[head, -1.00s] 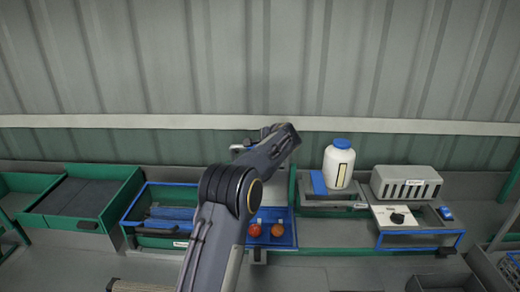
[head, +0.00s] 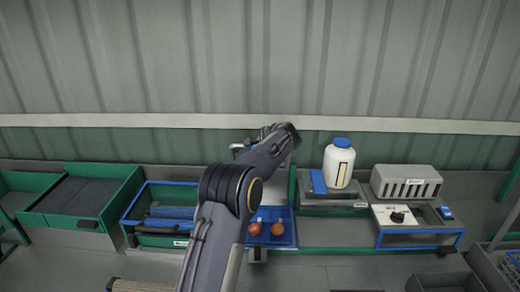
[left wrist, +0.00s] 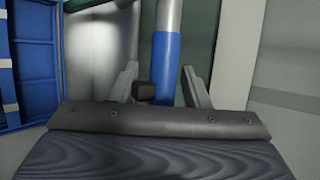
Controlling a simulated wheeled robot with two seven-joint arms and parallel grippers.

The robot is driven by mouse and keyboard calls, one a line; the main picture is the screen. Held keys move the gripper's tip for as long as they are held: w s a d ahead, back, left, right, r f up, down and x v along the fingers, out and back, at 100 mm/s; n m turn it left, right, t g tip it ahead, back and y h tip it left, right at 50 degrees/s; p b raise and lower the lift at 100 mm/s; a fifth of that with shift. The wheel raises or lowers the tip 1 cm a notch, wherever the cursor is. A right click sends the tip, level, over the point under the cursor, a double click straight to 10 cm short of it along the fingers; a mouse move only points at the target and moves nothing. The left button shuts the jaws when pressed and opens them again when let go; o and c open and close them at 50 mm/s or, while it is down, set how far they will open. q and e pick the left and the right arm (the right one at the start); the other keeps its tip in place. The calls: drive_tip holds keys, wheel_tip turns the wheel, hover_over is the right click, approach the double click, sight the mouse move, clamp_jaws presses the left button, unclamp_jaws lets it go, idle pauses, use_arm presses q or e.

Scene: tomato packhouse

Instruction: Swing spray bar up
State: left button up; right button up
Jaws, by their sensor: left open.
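In the left wrist view, an upright bar, grey above with a blue sleeve (left wrist: 166,62), stands between the fingers of my left gripper (left wrist: 160,72). It looks like the spray bar. The fingers are apart, one on each side of the bar, with gaps visible. A small dark block (left wrist: 143,91) shows just left of the sleeve. In the head view my left arm rises in the middle and bends right; its own links hide the gripper and most of the bar. My right gripper is in neither view.
A blue tray (head: 287,211) with two tomatoes (head: 254,229) sits right of my arm. A white bottle with a blue cap (head: 339,165), a grey slotted box (head: 406,182) and a dial panel (head: 398,216) stand further right. A blue-framed green crate (head: 130,215) is left.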

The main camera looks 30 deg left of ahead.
use_arm(q)
drive_tip(key=shift+s+d+r, duration=0.1)
drive_tip(key=shift+d, duration=0.15)
drive_tip(key=b+v, duration=0.2)
drive_tip(key=v, duration=0.5)
drive_tip(key=shift+s, duration=0.1)
